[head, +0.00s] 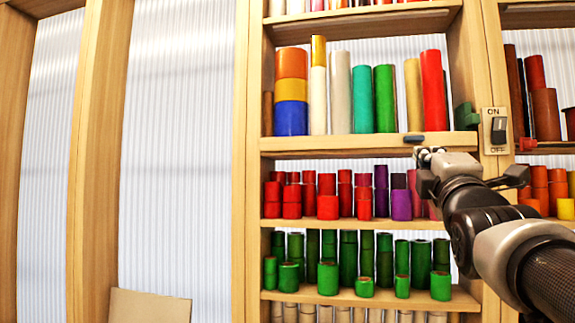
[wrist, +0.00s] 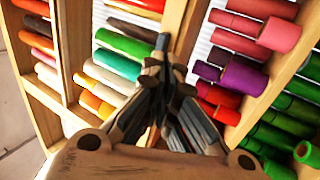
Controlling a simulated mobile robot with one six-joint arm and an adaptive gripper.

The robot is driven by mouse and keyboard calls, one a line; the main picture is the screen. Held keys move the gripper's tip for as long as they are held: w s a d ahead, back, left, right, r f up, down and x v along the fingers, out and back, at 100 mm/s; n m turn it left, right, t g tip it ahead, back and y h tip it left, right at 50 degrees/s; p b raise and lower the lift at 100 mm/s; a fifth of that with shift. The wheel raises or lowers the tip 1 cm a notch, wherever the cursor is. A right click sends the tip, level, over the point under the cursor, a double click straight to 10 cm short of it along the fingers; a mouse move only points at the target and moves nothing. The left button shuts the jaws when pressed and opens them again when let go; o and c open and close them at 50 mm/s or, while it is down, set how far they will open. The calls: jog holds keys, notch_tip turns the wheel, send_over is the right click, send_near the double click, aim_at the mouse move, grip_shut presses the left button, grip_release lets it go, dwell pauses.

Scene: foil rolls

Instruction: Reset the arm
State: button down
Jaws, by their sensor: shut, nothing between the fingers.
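My arm reaches in from the right edge of the head view, and my gripper (head: 424,154) is in front of the shelf, by the front edge of the board under the tall rolls. In the wrist view my gripper (wrist: 162,42) has its fingertips together with nothing between them. An ON/OFF switch (head: 498,130) is on the wooden post just right of my gripper. Its lever is dark, and its exact position is too small to tell.
A wooden shelf (head: 340,143) holds tall mixed rolls (head: 340,92), red and purple rolls (head: 328,196) and green rolls (head: 328,277). Another bay with brown rolls (head: 546,113) stands right. A green piece (head: 466,116) and red piece (head: 527,144) flank the post. A cardboard sheet (head: 150,307) leans lower left.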

jog(key=shift+s, duration=0.1)
dwell(0.4)
jog(key=s+a+f+m+g+y+b, duration=0.1)
jog(key=s+a+f+m+g+b, duration=0.15)
jog(key=f, duration=1.05)
jog(key=s+a+f+m+g+y+b, duration=0.2)
jog(key=a+f+m+g+b, duration=0.15)
jog(key=f, duration=0.95)
jog(key=s+a+f+m+g+y+b, duration=0.1)
jog(key=s+a+f+m+g+b, duration=0.2)
jog(key=f, duration=0.9)
jog(key=s+a+f+m+g+b, duration=0.2)
jog(key=s+f+g+b, duration=0.1)
jog(key=s+f, duration=0.4)
jog(key=s+a+f+m+g+y+b, duration=0.1)
jog(key=s+f, duration=0.6)
jog(key=f, duration=0.7)
jog(key=s+a+f+m+g+y+b, duration=0.1)
jog(key=s+a+f+m+g+b, duration=0.1)
jog(key=s+f, duration=0.5)
notch_tip(320, 180, down, 3)
jog(key=a+g+b, duration=0.1)
jog(key=g+b, duration=0.1)
jog(key=shift+f+m+g+b, duration=0.15)
jog(key=shift+m+g+b, duration=0.25)
